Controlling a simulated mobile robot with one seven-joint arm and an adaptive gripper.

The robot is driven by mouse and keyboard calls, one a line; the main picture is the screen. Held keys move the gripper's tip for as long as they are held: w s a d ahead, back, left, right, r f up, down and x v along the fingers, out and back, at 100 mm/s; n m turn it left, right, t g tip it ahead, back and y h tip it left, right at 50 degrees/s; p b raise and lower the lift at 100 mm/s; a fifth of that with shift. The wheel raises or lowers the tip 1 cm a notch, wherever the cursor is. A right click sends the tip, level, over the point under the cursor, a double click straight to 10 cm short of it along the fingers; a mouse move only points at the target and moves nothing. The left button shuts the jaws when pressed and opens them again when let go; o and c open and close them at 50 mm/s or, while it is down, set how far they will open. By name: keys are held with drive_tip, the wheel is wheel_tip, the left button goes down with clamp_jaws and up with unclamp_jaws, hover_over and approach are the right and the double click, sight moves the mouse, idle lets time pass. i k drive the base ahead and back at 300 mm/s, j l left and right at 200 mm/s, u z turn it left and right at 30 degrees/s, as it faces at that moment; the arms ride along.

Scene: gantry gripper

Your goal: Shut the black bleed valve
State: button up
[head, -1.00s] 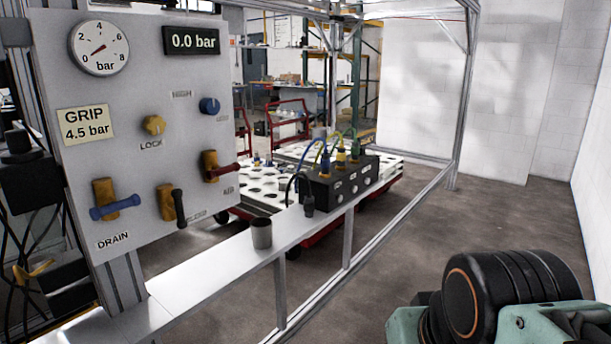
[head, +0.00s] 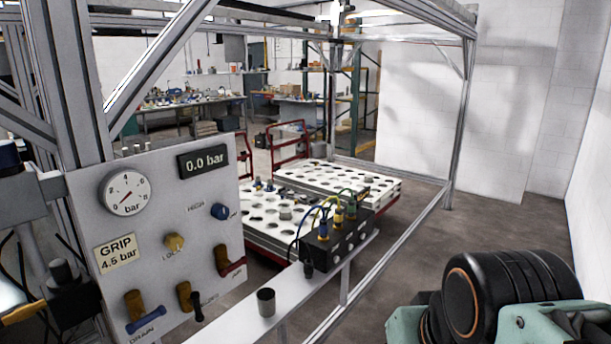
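The black bleed valve's lever (head: 197,307) is on the lower middle of the grey panel (head: 150,235) in the head view. It hangs roughly downward from its brass body (head: 184,296), with its label partly hidden beside it. The blue drain lever (head: 146,321) is to its left and a red lever (head: 233,267) is to its upper right; both lie nearly crosswise. The digital display (head: 203,161) reads 0.0 bar. My gripper is out of view; only part of my arm shows at lower right, well apart from the panel.
Frame posts stand around; floor at right is clear.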

sight(200, 317)
drive_tip(key=j+u, duration=0.1)
drive_tip(key=u, duration=1.05)
